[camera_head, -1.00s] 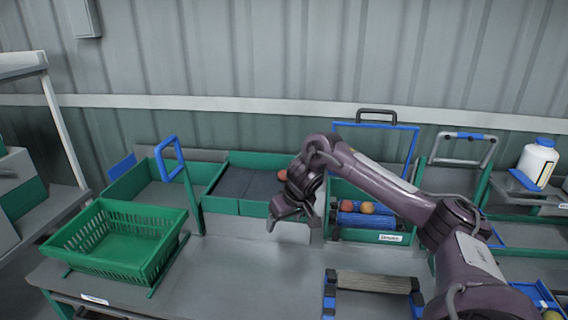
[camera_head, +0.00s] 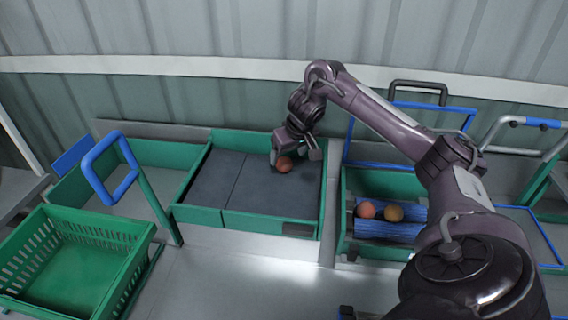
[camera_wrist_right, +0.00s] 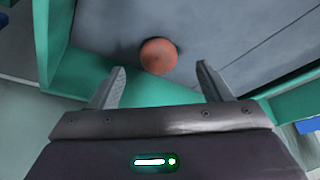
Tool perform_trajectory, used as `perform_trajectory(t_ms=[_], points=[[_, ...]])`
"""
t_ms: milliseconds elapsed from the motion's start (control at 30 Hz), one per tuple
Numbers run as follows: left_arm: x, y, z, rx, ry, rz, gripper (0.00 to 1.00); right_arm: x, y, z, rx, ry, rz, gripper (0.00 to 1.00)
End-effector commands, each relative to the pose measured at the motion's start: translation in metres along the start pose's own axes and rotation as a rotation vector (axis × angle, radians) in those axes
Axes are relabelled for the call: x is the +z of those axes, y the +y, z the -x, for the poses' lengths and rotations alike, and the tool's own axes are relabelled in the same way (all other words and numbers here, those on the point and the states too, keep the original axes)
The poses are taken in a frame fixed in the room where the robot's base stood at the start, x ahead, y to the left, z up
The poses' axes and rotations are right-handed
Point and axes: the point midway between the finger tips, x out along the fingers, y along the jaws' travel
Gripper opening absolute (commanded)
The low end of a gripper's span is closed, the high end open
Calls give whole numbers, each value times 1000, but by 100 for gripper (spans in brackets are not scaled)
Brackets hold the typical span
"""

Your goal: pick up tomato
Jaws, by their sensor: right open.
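A single orange-red tomato (camera_head: 284,164) lies on the dark grey floor of a green-walled tray (camera_head: 243,219) in the head view. It also shows in the right wrist view (camera_wrist_right: 158,56), just beyond the fingertips and roughly centred between them. My right gripper (camera_head: 296,158) is open over the tray, right by the tomato. In the right wrist view its two fingers (camera_wrist_right: 160,80) stand apart with nothing between them. Whether a finger touches the tomato I cannot tell. My left gripper is not in view.
Two more tomatoes (camera_head: 380,211) sit on a blue rack in the green bin to the right. An empty green basket (camera_head: 146,262) stands at the lower left. A blue handle (camera_head: 97,152) rises between basket and tray. The tray's green walls surround the gripper.

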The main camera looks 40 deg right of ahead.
Motion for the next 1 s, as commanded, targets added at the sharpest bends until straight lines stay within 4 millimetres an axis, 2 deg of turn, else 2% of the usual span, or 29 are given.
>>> perform_trajectory(t_ms=[133, 200, 333, 633, 667, 933, 1000], points=[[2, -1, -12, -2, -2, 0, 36, 2, 0, -23, -3, -3, -4, 72], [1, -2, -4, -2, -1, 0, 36, 1, 2, -29, -1, -5, -4, 72], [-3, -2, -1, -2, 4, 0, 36, 0, 2, -47, -1, -2, -3, 72], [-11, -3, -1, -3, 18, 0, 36, 0, 2, -54, 1, 2, -2, 72], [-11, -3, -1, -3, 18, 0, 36, 0, 2, -54, 1, 1, -2, 70], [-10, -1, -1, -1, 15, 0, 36, 0, 2, -54, 1, 1, -2, 35], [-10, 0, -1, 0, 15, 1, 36, 0, 2, -54, 1, 1, -2, 35]])
